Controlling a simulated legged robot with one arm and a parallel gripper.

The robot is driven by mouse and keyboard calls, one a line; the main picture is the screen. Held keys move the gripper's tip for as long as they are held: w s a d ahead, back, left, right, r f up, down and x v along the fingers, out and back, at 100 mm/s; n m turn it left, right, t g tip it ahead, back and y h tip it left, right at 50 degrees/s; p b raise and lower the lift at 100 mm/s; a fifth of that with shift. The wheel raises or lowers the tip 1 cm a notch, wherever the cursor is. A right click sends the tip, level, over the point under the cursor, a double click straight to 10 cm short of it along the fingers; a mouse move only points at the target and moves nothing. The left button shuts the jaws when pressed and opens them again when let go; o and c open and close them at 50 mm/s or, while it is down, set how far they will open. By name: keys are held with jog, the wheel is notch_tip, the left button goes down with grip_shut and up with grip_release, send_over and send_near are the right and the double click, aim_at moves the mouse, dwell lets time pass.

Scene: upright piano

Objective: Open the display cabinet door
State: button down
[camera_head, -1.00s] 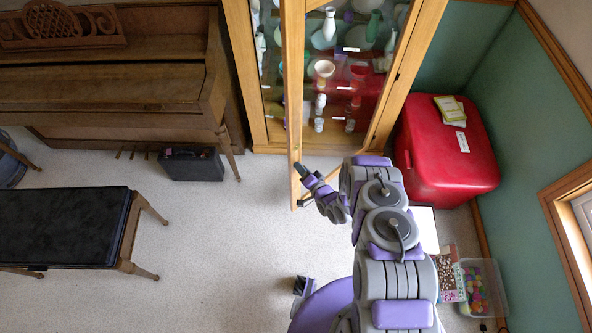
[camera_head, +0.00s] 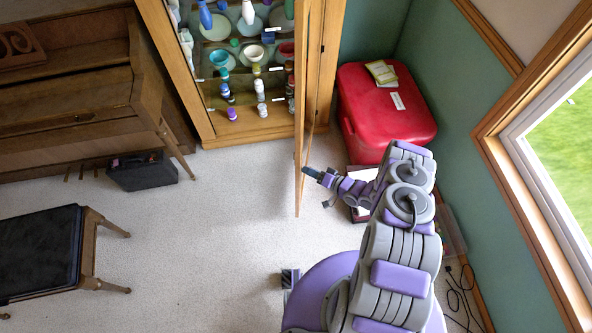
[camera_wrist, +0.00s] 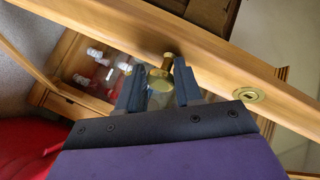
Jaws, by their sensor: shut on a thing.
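The display cabinet (camera_head: 207,125) is a tall wooden case with shelves of vases, bowls and small bottles. Its wood-framed door (camera_head: 298,165) stands swung out from the cabinet and is seen nearly edge-on, leaving the shelves exposed at its left. My gripper (camera_head: 310,173) is at the door's right side near its free edge. A brass keyhole plate (camera_wrist: 248,94) sits on the frame to the right of the knob.
A red chest (camera_head: 388,115) stands right of the cabinet near the green wall. A piano (camera_head: 75,100), a black case (camera_head: 142,172) and a padded bench (camera_head: 40,245) are at the left. The pale floor (camera_head: 215,220) in front of the cabinet is clear.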

jog(key=shift+n+g, duration=0.3)
jog(key=shift+n, duration=0.1)
jog(key=shift+w+d+r, duration=0.1)
jog(key=shift+w+d, duration=0.1)
jog(key=shift+d, duration=0.95)
jog(key=shift+w+d, duration=0.15)
jog(key=shift+d, duration=0.95)
jog(key=c, duration=1.1)
grip_release()
jog(key=shift+a, duration=0.1)
jog(key=shift+c, duration=0.2)
jog(key=o, duration=0.4)
jog(key=shift+a, duration=0.1)
jog(key=shift+c, duration=0.2)
jog(key=shift+s, duration=0.1)
jog(key=p+v, duration=0.3)
jog(key=v, duration=1.4)
jog(key=shift+d+f+p, duration=0.3)
jog(key=shift+f+p, duration=0.05)
jog(key=shift+p, duration=0.05)
